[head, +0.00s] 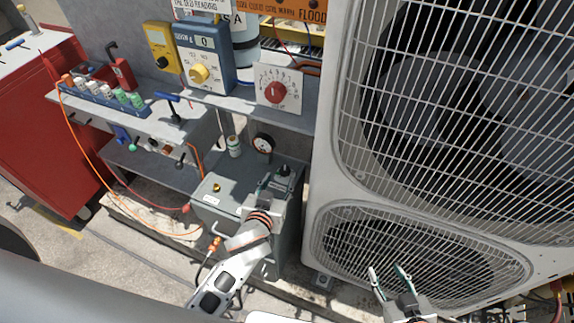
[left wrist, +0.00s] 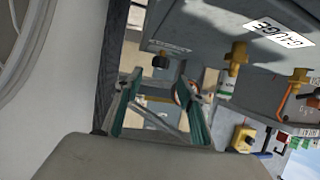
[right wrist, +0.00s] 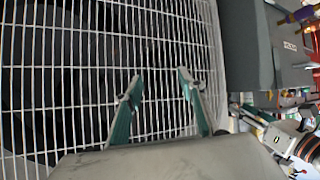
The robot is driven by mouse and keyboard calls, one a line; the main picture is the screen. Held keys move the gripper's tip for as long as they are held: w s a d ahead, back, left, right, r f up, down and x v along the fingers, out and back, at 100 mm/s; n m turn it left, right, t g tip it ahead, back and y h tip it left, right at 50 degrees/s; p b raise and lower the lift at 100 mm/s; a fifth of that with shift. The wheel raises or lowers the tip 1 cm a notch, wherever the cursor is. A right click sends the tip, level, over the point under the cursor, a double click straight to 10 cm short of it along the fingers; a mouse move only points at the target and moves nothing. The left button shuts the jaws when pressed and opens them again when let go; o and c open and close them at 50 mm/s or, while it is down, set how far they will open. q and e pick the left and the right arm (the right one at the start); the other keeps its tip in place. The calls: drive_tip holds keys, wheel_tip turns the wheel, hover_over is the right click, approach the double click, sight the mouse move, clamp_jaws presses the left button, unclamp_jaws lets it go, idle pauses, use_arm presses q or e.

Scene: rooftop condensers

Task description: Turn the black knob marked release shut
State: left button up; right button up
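A small black knob (head: 284,170) sits on top of the grey box (head: 229,207), near its back right corner. What looks like the same knob (left wrist: 160,62) shows in the left wrist view, beside a label too small to read. My left gripper (head: 276,183) is over the box, close in front of the knob. In its wrist view the fingers (left wrist: 160,80) are apart, with the knob beyond and between their tips; I see no contact. My right gripper (head: 389,274) is open and empty in front of the condenser grille; its fingers also show in the right wrist view (right wrist: 159,75).
The large white condenser (head: 324,180) stands close on the right. A round gauge (head: 263,143) and a small white bottle (head: 234,147) are behind the box. A brass fitting (head: 217,187) is on its top. A shelf with meters and a red dial (head: 275,92) is above.

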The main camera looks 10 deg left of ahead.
sight(284, 171)
use_arm(q)
drive_tip(key=shift+x, duration=1.1)
drive_tip(key=x, duration=0.3)
drive_tip(key=shift+w+f+b, duration=0.15)
drive_tip(key=shift+w+b, duration=0.05)
drive_tip(key=shift+b, duration=0.15)
drive_tip(key=shift+w+d+f, duration=0.1)
drive_tip(key=shift+w+f, duration=0.05)
drive_tip(key=shift+w, duration=0.35)
use_arm(e)
drive_tip(key=shift+s+d+f, duration=0.1)
drive_tip(key=shift+s+f, duration=0.65)
drive_tip(key=shift+f, duration=0.05)
use_arm(q)
drive_tip(key=c, duration=1.1)
